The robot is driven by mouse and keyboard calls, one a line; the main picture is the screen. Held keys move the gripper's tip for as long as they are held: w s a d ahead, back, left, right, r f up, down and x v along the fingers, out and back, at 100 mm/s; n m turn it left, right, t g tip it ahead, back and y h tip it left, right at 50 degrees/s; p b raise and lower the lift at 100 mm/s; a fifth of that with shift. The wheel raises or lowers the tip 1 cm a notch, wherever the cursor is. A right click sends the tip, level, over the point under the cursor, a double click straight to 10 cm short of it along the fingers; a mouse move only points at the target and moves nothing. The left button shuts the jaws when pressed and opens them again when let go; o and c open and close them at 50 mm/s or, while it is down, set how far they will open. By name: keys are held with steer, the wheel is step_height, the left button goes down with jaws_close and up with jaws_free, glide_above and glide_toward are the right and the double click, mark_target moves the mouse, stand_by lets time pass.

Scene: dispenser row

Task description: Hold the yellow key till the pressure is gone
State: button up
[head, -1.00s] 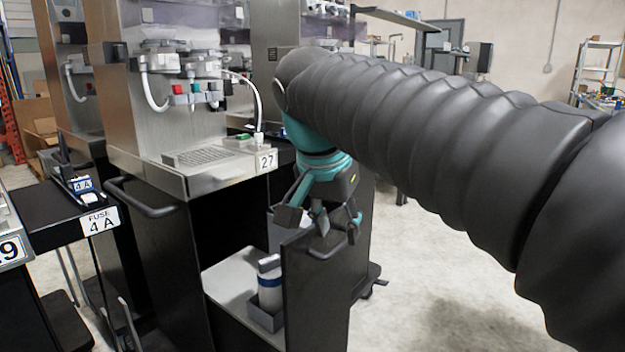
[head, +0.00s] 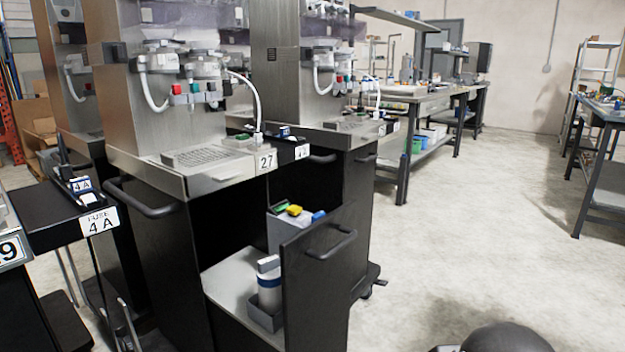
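The yellow key (head: 294,211) shows on top of a grey box (head: 287,232) inside the open cabinet under the dispenser marked 27. A green key (head: 280,206) is beside it on the left and a blue one (head: 318,216) on the right. Nothing touches the yellow key. Whether it is up or down is too small to tell. My gripper is not in view; only a dark rounded part of my arm shows at the bottom right edge. No pressure gauge can be read here.
The cabinet's open black door (head: 318,275) with its handle stands in front of the grey box. A white bottle with a blue band (head: 269,284) stands in a holder on the shelf. A fuse stand marked 4 A (head: 62,205) is at left. Floor at right is clear.

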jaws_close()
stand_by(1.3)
